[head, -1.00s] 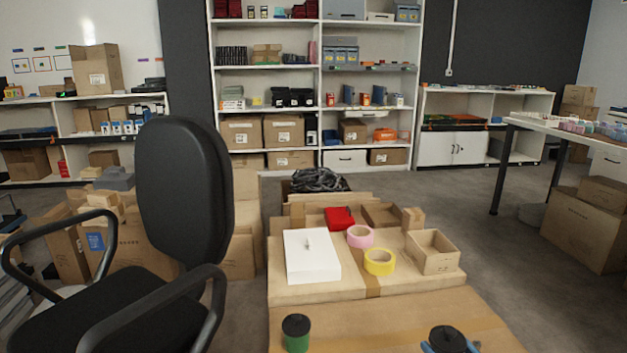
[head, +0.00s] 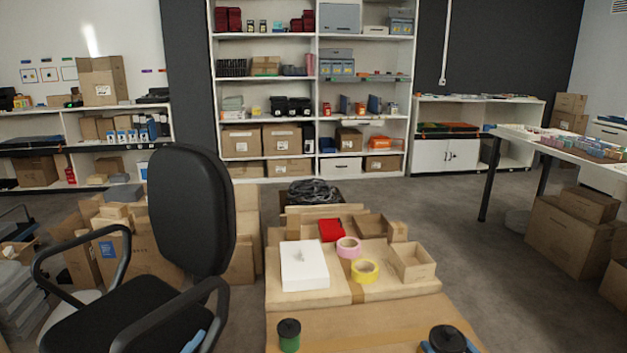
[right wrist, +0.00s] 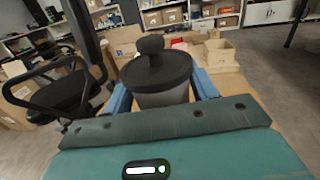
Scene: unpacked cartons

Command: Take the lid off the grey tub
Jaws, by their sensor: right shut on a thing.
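The grey tub (right wrist: 163,98) stands between my right gripper's blue fingers in the right wrist view. Its round black lid (right wrist: 157,71) with a knob on top sits on it. In the head view the lid (head: 447,338) shows at the bottom edge, with blue fingertips beside it; the tub body is hidden there. My right gripper (right wrist: 163,90) is shut on the tub's body, below the lid. I cannot tell whether the tub rests on the carton. A blue piece, apparently my left gripper (head: 194,342), shows at the bottom beside the chair; its jaws cannot be made out.
A green jar with a black top (head: 289,336) stands on the near carton (head: 365,332). Behind are a white box (head: 303,266), pink tape (head: 348,247), yellow tape (head: 365,271) and an open small box (head: 412,262). A black office chair (head: 190,215) stands at left.

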